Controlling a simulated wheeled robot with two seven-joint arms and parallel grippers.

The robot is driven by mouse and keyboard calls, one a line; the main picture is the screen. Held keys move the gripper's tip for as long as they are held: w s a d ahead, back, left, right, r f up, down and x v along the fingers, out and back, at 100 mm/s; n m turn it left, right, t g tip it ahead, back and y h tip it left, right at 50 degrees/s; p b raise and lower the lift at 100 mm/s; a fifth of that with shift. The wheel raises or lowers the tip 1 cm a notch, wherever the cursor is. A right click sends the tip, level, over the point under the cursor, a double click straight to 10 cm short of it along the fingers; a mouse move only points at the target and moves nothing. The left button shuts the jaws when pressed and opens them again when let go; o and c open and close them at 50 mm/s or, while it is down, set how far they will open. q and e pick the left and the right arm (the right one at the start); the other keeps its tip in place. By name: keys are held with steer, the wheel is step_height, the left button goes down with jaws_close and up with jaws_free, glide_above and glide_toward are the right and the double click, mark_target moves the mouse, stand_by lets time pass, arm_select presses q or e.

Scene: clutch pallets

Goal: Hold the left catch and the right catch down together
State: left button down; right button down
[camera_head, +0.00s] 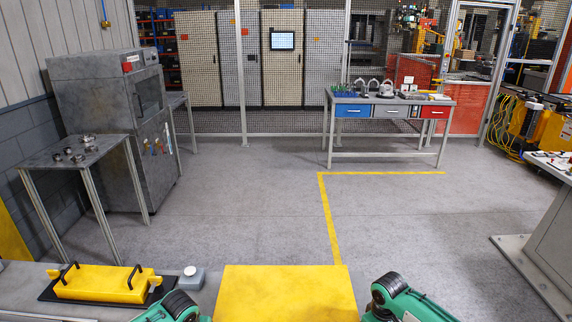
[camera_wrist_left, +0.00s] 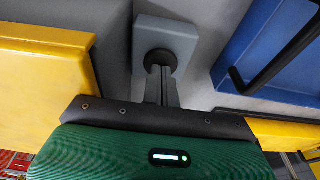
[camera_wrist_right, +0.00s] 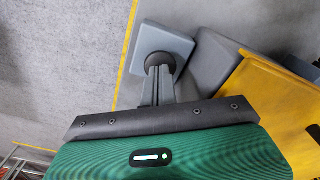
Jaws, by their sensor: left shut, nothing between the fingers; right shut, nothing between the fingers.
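In the left wrist view, my left gripper (camera_wrist_left: 160,72) is shut and empty. Its fingertips are at the dark round part of a grey block, seemingly the left catch (camera_wrist_left: 180,36). In the right wrist view, my right gripper (camera_wrist_right: 158,68) is shut and empty. Its fingertips are at the dark round part of a similar grey block, seemingly the right catch (camera_wrist_right: 150,40). Both tips look in contact or very close; how far either catch is down cannot be told. In the head view only my green wrists show at the bottom, and the fingertips are hidden.
A yellow panel (camera_head: 285,292) lies between my arms. To the left, a yellow block with black handles (camera_head: 100,285) lies on a dark mat, beside a grey box with a white knob (camera_head: 190,271). Floor ahead is clear.

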steer(key=shift+f, duration=0.9)
steer(key=shift+s+f, duration=0.25)
steer(key=shift+f, duration=0.05)
stand_by(6.8)
